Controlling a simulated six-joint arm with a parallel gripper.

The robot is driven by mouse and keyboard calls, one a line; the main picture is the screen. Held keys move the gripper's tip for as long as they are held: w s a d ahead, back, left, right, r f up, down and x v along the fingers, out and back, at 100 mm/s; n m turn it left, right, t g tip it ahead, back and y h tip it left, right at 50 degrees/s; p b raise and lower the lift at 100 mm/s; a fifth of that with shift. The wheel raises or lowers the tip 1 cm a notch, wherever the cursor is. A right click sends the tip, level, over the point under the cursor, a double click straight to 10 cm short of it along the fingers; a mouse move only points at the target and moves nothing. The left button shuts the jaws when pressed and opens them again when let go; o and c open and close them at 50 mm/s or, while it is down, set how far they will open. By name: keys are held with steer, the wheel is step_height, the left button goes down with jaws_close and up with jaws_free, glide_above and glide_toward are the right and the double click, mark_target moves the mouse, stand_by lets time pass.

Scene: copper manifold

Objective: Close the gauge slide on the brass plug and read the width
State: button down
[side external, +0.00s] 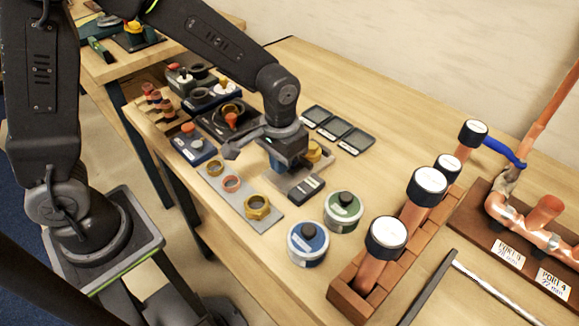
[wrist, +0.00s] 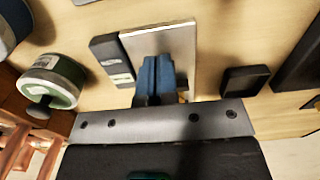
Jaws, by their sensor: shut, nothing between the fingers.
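The brass plug (side external: 315,151) shows as a small gold piece just right of my gripper in the side view, partly hidden behind it. The gauge (side external: 285,183) is a flat grey plate with a dark readout block (side external: 307,188) at its front right. In the wrist view the gauge plate (wrist: 178,42) and the readout block (wrist: 112,60) lie below the fingers; the digits are too small to read. My gripper (side external: 278,166) is shut and empty, pointing down over the gauge. Its blue fingers (wrist: 156,75) cover part of the plate. The slide and its contact with the plug cannot be made out.
A grey strip (side external: 240,197) with brass rings and a hex nut lies left of the gauge. A blue tin (side external: 308,243) and a green tin (side external: 344,210) stand in front. Capped copper pipes (side external: 412,207) rise at right. Dark trays (side external: 338,131) lie behind.

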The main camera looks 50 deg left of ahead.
stand_by(0.4)
steer(key=shift+s, duration=0.55)
step_height(320, 180, up, 7)
stand_by(0.9)
